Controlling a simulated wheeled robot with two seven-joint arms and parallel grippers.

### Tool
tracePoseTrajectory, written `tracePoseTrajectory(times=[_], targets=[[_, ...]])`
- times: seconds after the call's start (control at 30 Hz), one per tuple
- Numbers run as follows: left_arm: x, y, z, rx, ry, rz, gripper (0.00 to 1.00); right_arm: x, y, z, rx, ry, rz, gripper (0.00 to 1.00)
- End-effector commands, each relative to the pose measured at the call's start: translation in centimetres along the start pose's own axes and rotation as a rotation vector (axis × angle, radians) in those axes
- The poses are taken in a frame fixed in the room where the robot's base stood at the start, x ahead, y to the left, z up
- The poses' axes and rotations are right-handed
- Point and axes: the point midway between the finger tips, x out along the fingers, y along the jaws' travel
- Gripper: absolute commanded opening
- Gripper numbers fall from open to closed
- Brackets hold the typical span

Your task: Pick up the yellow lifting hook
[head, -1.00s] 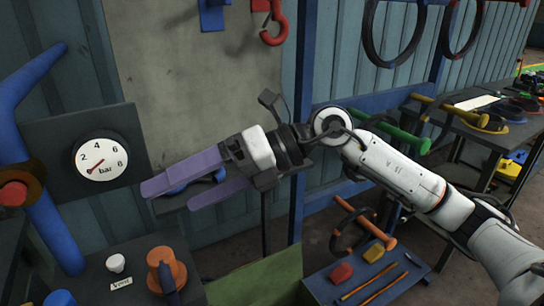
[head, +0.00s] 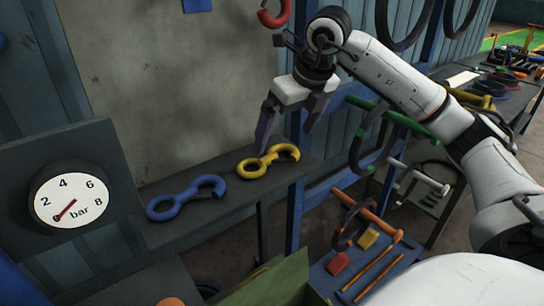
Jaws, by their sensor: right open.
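The yellow lifting hook (head: 268,161) lies flat on a dark narrow shelf (head: 222,211) in the head view, its ring to the left and its hook end to the right. My right gripper (head: 285,143) is open, pointing down, with its fingers above and around the hook's right part in the picture. I cannot tell whether the fingers touch the hook. A blue lifting hook (head: 186,197) lies to its left on the same shelf. My left gripper is not in view.
A pressure gauge (head: 70,203) stands at the left. A red hook (head: 273,14) hangs above the shelf. A blue post (head: 297,195) stands right of the shelf. A low blue table (head: 368,262) holds a red block (head: 337,262), a yellow block and orange rods.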

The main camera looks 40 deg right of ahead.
Motion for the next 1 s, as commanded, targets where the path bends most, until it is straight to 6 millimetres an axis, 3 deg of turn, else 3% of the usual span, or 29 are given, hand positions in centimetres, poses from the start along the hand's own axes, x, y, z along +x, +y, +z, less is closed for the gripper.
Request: tracePoseTrajectory(times=[0.17, 0.47, 0.77, 1.0], targets=[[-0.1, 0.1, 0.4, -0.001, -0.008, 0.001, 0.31, 1.4, 0.0, 0.0, -0.001, 0.001, 0.001, 1.0], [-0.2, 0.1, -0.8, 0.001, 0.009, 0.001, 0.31, 5.5, 0.0, -0.1, -0.001, 0.002, 0.003, 1.0], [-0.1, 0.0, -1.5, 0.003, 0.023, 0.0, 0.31, 6.0, 0.0, -0.1, -0.001, -0.002, 0.003, 1.0], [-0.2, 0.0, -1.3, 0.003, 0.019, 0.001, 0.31, 6.0, 0.0, -0.1, -0.002, -0.002, 0.003, 0.59]])
